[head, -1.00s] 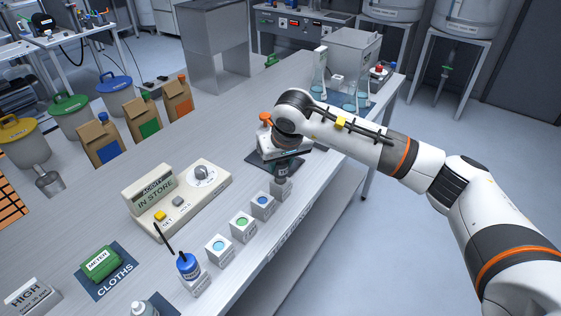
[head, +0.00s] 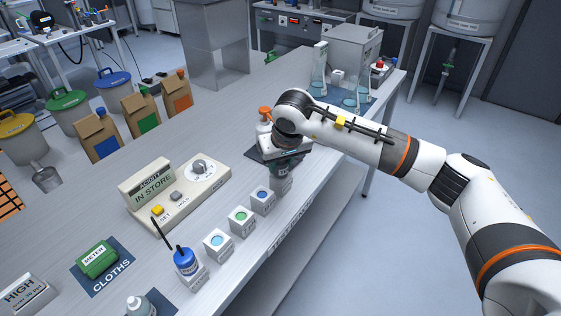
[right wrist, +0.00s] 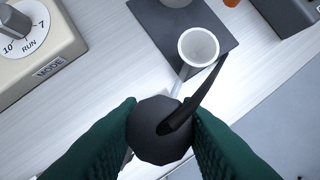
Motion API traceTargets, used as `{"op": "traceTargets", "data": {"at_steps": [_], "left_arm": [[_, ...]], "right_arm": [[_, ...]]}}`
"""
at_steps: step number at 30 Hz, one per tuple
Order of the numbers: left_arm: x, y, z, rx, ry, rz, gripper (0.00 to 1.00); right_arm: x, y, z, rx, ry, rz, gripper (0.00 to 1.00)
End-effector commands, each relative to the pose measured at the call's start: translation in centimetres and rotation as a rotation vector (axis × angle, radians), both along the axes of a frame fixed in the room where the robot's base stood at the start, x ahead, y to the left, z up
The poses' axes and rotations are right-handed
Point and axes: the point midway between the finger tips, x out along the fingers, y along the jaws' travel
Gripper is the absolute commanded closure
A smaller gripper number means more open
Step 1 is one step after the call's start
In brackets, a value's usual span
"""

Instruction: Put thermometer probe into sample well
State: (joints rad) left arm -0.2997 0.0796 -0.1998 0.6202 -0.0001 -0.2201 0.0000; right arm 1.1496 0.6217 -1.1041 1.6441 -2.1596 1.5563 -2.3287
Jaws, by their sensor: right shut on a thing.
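My right gripper (head: 284,163) is shut on a dark grey, round-topped probe (right wrist: 160,125) with a bent black tail. The green fingers grip it from both sides in the right wrist view. In the head view it is over the farthest small grey block (head: 281,186) in the row. The probe's lower end is hidden, so I cannot tell whether it is in the block. Nearer blocks have a dark blue (head: 262,194), a green (head: 240,216) and a light blue (head: 217,240) round top. A blue-capped probe (head: 185,260) with a black tail stands in the nearest block. My left gripper is out of view.
Beyond the gripper, a white cup (right wrist: 198,46) stands on a dark mat (right wrist: 160,14). A control box (head: 176,192) with a dial stands left of the blocks. The bench front edge runs close beside the blocks.

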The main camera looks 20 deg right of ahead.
Motion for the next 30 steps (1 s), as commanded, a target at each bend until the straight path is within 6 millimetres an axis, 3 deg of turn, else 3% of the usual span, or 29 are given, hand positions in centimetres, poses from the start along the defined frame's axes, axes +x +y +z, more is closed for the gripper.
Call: {"op": "traceTargets", "data": {"at_steps": [7,8,12,18,22,30], "left_arm": [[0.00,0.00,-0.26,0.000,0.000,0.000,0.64],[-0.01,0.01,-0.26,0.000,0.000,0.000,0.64],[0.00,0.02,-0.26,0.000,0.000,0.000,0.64],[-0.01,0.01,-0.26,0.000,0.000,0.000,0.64],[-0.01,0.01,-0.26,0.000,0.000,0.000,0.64],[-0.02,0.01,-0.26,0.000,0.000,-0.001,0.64]], "right_arm": [[0.01,-0.01,-0.28,0.000,0.000,0.000,1.00],[0.01,-0.01,-0.28,0.000,0.000,0.000,0.66],[0.01,-0.01,-0.28,0.000,0.000,0.000,0.43],[0.00,0.00,-0.28,0.000,0.000,0.000,0.43],[0.00,0.00,-0.30,0.000,0.000,0.000,0.22],[0.00,0.01,-0.29,0.000,0.000,0.000,0.21]]}}
